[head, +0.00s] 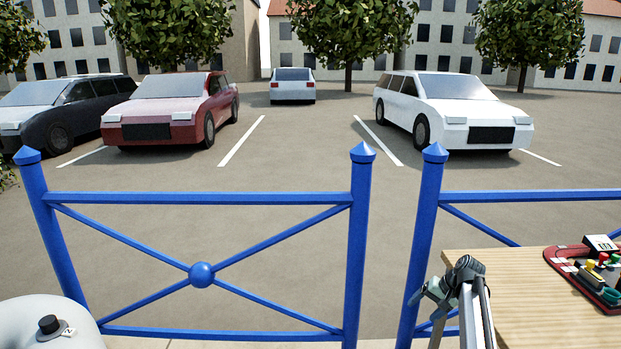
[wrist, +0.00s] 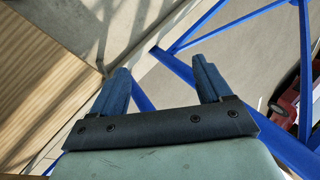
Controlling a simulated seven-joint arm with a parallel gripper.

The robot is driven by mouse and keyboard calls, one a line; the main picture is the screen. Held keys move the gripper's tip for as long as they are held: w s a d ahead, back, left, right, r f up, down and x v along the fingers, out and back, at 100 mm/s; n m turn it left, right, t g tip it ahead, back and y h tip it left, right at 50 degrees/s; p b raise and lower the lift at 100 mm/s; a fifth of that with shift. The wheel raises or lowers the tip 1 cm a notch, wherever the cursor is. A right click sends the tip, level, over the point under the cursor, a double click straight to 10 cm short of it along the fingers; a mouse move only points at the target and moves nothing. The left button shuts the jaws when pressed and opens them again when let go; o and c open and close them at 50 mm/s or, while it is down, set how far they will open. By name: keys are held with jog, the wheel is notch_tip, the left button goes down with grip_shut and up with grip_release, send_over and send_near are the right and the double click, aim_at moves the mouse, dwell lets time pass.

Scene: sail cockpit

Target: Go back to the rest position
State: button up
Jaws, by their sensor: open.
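My gripper (wrist: 160,68) shows in the wrist view. Its two dark blue fingers stand wide apart with nothing between them. A pale wooden table top (wrist: 35,75) lies to the left of the fingers, and blue railing bars and paving show beyond them.
A blue metal railing (head: 201,274) crosses the front, with a gap between two posts. A grey jointed metal piece (head: 465,275) rises by the table's left edge. A white rounded body (head: 35,320) fills the lower left corner. Parked cars, including a red one (head: 172,108), stand beyond.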

jog(key=s+a+f+g+h, duration=0.1)
jog(key=s+a+f+g, duration=0.1)
jog(key=s+a+f, duration=0.45)
jog(key=s+a+f+n+g, duration=0.1)
jog(key=s+a+f, duration=0.2)
jog(key=s+f, duration=0.6)
jog(key=s+a+f+g+h, duration=0.15)
jog(key=s+a+f, duration=0.35)
jog(key=f, duration=0.6)
jog(key=s+a+f+n+g, duration=0.1)
jog(key=s+f, duration=0.3)
jog(key=s, duration=0.6)
jog(key=s+a+f+n+g+h, duration=0.1)
jog(key=s+f, duration=0.3)
jog(key=s, duration=0.6)
jog(key=s+a+f+n+g+h, duration=0.1)
jog(key=s+a+f+g, duration=0.2)
jog(key=s, duration=0.8)
jog(key=shift+f+n, duration=0.3)
jog(key=shift+f, duration=0.3)
